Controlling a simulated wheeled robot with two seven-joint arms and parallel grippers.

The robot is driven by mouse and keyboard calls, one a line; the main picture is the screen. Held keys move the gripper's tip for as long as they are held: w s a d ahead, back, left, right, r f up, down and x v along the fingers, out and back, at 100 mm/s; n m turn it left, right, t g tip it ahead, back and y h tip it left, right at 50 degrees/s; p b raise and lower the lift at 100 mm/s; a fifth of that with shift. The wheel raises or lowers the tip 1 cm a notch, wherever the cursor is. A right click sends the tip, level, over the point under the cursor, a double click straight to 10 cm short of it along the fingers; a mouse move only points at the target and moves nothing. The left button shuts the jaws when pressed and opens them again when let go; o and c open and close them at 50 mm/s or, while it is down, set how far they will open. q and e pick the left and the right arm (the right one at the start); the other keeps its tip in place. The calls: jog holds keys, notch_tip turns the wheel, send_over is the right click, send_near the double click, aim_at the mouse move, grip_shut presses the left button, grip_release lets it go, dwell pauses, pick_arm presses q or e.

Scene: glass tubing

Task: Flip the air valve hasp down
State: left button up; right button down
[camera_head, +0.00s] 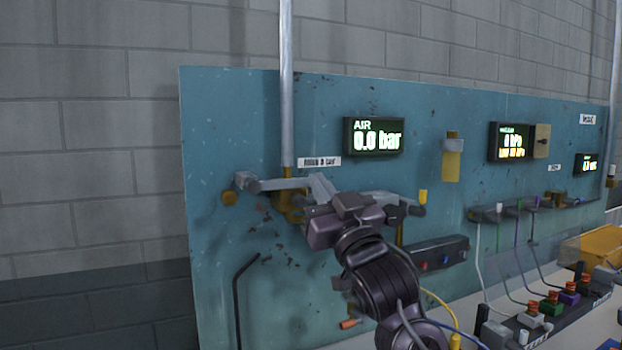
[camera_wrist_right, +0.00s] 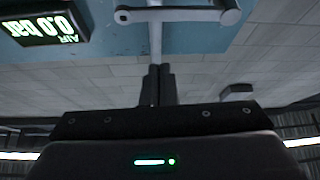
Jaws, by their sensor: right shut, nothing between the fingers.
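The air valve (camera_head: 290,207) is a brass-coloured body at the foot of a vertical grey pipe, on a blue panel. A grey lever bar (camera_head: 275,184) lies roughly level across it. In the right wrist view, the bar (camera_wrist_right: 180,15) with its round ends crosses the pipe at the top. I cannot clearly make out the hasp; my right gripper covers part of the valve area. My right gripper (camera_head: 340,217) is in front of the panel, just right of the valve. Its dark fingers (camera_wrist_right: 157,75) are together and empty. My left gripper is not in view.
The blue panel (camera_head: 225,130) carries an AIR display (camera_head: 375,136) reading 0.0 bar. Another display (camera_head: 510,142) and a manifold (camera_head: 535,205) with hoses sit to the right. A yellow bin (camera_head: 590,245) is at the right edge. A black bent rod (camera_head: 238,290) is at lower left.

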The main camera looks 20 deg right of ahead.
jog(key=v, duration=0.3)
jog(key=shift+s+a+b, duration=0.1)
jog(key=shift+s+b, duration=0.25)
jog(key=shift+r, duration=0.1)
